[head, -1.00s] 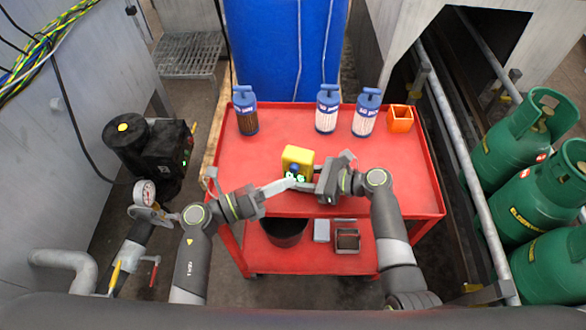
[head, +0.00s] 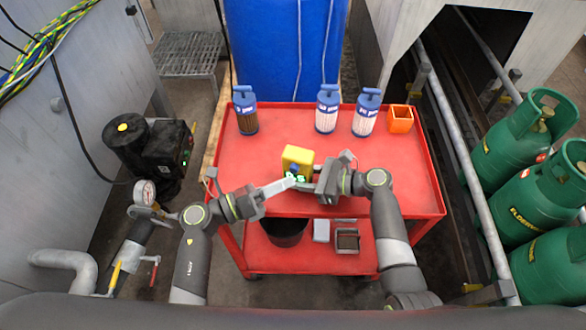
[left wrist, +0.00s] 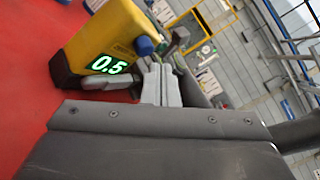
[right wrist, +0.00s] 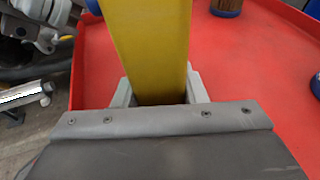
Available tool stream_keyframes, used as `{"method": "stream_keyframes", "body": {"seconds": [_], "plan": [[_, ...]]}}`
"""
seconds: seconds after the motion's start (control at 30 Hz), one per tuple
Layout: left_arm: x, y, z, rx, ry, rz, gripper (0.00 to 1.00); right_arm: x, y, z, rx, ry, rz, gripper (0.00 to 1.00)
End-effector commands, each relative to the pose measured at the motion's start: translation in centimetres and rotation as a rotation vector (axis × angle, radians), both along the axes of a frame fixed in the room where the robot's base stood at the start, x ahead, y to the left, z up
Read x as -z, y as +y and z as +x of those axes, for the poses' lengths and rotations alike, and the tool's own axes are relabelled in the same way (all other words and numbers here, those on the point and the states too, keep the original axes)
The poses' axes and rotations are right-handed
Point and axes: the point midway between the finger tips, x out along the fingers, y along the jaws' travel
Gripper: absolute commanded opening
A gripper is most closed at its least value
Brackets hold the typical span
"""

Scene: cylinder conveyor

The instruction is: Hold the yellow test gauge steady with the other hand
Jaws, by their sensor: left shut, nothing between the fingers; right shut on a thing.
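The yellow test gauge (head: 298,156) stands near the front of the red cart, with a dark base and a blue knob. In the left wrist view the gauge (left wrist: 100,42) has a lit green display reading 0.5. My right gripper (head: 308,187) is shut on the gauge; in the right wrist view its fingers (right wrist: 158,92) lie on both sides of the yellow body (right wrist: 150,45). My left gripper (head: 288,183) is shut and empty in front of the gauge. In the left wrist view its fingertips (left wrist: 160,70) are close to the blue knob (left wrist: 144,46); I cannot tell whether they touch.
Three blue-topped cylinders (head: 246,112) (head: 327,110) (head: 366,115) and an orange open box (head: 400,119) stand at the back of the red cart (head: 405,175). Green gas bottles (head: 545,200) stand behind a rail at right. A black pump (head: 150,150) is at left.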

Motion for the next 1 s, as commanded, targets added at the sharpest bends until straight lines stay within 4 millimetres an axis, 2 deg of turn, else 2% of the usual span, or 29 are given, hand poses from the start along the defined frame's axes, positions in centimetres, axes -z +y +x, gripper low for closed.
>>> {"method": "stream_keyframes", "body": {"seconds": [1.0], "plan": [[-0.01, -0.26, 0.85, 0.000, 0.000, 0.000, 0.00, -0.02, 0.00, 0.03, 0.001, -0.001, 0.000, 0.11]]}}
